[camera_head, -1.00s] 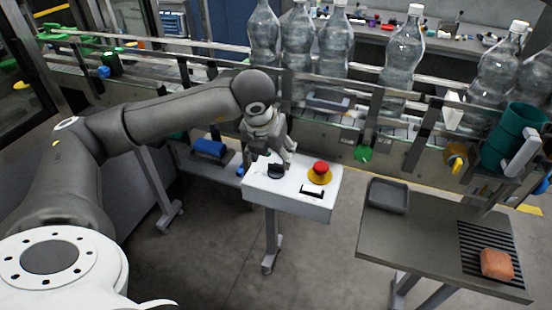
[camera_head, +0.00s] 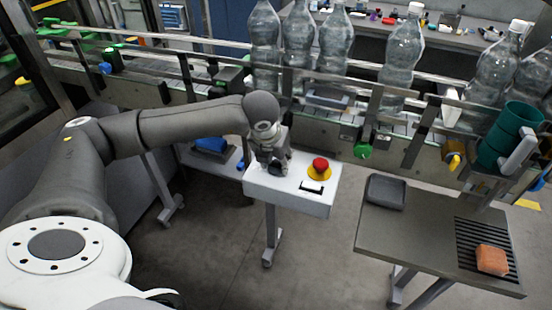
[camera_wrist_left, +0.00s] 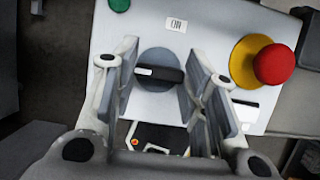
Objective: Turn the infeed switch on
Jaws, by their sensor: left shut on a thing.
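The infeed switch, a dark grey round knob with a black handle (camera_wrist_left: 160,74), sits on the white control box (camera_head: 300,198). Its handle lies across the wrist view, with its white mark at the left end. A white "ON" label (camera_wrist_left: 176,25) is above the knob in that view. My left gripper (camera_head: 274,164) is down at the box and hides most of the switch in the head view. My right gripper is not in view.
A red emergency button (camera_head: 319,165) on a yellow base sits to the right of the switch. A green round part (camera_wrist_left: 119,4) shows at the box's upper left. The conveyor with several bottles (camera_head: 404,58) runs behind. A side table (camera_head: 420,235) stands to the right.

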